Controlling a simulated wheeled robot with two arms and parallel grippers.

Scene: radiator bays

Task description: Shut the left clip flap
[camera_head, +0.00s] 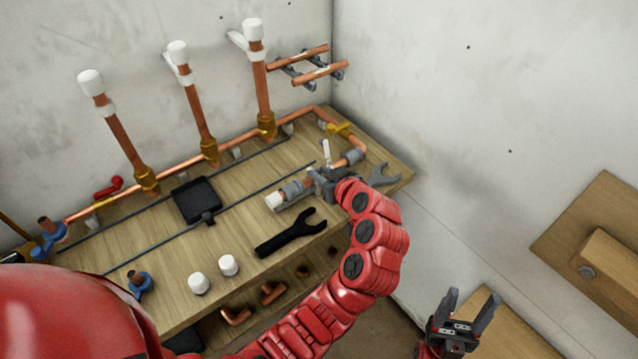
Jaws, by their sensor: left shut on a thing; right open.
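A short pipe piece lies along the right end of the wooden bench, with a white end cap (274,201) and a grey collar or clip (292,190) at its left. A second grey collar (353,157) sits by the copper bend. A thin white flap-like piece (327,152) stands upright behind my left gripper. My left gripper (318,183) is shut at the pipe piece between the two grey parts; its fingers hide the exact grip. I cannot tell which part is the left clip's flap. My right gripper (466,308) is open and empty, off the bench to the lower right.
A black spanner (291,233) lies in front of the pipe piece, and a grey spanner (384,174) lies at the right. White caps (199,283), a black square block (196,200) and upright copper pipes (197,105) occupy the bench. A wooden panel (596,250) is at far right.

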